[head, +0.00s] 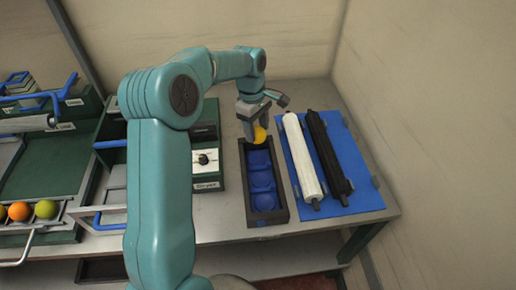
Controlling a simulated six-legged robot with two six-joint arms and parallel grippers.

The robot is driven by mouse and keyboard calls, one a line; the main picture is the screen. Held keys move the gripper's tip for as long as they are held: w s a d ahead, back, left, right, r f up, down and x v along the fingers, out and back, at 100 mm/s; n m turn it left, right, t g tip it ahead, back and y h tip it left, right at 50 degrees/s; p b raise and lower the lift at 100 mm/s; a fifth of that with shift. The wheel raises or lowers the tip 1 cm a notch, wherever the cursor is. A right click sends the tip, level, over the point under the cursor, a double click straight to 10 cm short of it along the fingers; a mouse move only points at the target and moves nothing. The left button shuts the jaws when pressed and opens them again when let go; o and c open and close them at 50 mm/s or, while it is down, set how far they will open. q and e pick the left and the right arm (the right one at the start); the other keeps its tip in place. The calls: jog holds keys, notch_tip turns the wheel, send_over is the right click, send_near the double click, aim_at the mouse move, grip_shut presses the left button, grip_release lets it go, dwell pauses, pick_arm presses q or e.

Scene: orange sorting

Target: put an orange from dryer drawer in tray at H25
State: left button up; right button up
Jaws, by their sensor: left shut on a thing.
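My left gripper (257,116) is shut on a yellow-orange orange (260,135). It holds the orange at the far end of a dark tray (279,170) with blue round-bottomed compartments. I cannot tell whether the orange touches the tray. The two nearer compartments look empty. The dryer (206,186) stands left of the tray, with a white panel and a black knob. My left arm hides part of the dryer and its drawer area. My right gripper is out of view.
A blue mat (372,202) with a white roller (303,160) and a black roller (328,155) lies right of the tray. Several fruits, including an orange (19,211) and a green one (45,209), sit in a rack at far left. A wall bounds the right.

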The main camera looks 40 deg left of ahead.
pick_arm(q)
notch_tip(320, 180, down, 9)
jog(key=shift+f+p, duration=0.15)
jog(key=shift+p, duration=0.25)
jog(key=o, duration=0.6)
jog(key=shift+f, duration=0.15)
jog(key=shift+o, duration=1)
jog(key=shift+r, duration=0.4)
jog(key=r, duration=0.4)
jog(key=a+r, duration=0.1)
jog(key=r, duration=0.6)
jog(key=shift+a+r+b, duration=0.2)
jog(key=shift+r+b, duration=0.1)
jog(key=shift+b, duration=0.1)
